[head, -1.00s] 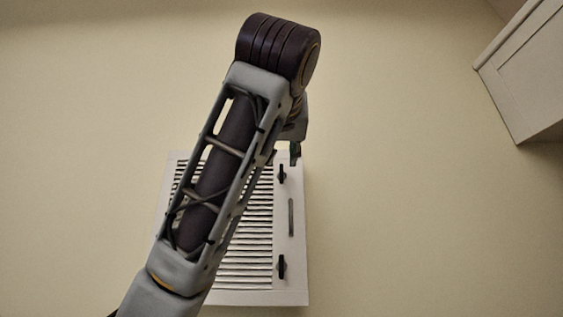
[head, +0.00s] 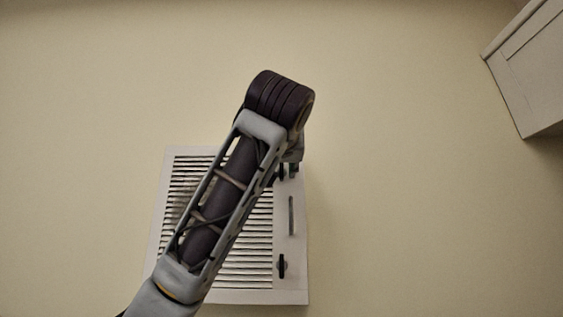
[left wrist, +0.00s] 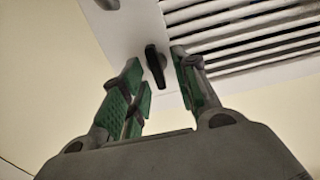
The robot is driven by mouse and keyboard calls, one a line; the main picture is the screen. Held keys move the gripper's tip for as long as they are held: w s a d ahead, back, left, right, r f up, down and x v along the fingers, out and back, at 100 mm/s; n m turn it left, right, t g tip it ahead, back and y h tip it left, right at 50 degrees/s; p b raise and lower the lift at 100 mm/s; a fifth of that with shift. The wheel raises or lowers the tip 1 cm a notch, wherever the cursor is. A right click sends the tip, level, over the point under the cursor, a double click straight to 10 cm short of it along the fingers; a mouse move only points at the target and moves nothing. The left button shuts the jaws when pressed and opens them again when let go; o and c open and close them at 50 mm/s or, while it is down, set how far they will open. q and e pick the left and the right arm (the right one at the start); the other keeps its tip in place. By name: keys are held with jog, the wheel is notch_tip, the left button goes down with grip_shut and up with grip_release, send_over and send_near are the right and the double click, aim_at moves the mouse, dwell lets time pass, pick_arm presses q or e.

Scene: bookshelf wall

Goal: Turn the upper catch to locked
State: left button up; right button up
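The upper catch (head: 281,173) is a small dark knob near the top right of a white louvred panel (head: 290,285); my left arm partly hides it in the head view. In the left wrist view the upper catch (left wrist: 155,66) shows as a dark elongated lever on the white panel face. My left gripper (left wrist: 158,76) is open, its green-padded fingers on either side of the catch in that picture. I cannot tell whether they touch it. In the head view the left gripper (head: 293,169) is small and mostly behind my wrist. My right gripper is not in view.
A lower dark catch (head: 282,265) sits upright near the panel's bottom right. A grey vertical handle (head: 291,215) lies between the two catches. A pale cabinet (head: 530,75) juts in at the upper right. The wall around the panel is bare.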

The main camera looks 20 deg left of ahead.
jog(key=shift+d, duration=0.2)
pick_arm(q)
grip_shut()
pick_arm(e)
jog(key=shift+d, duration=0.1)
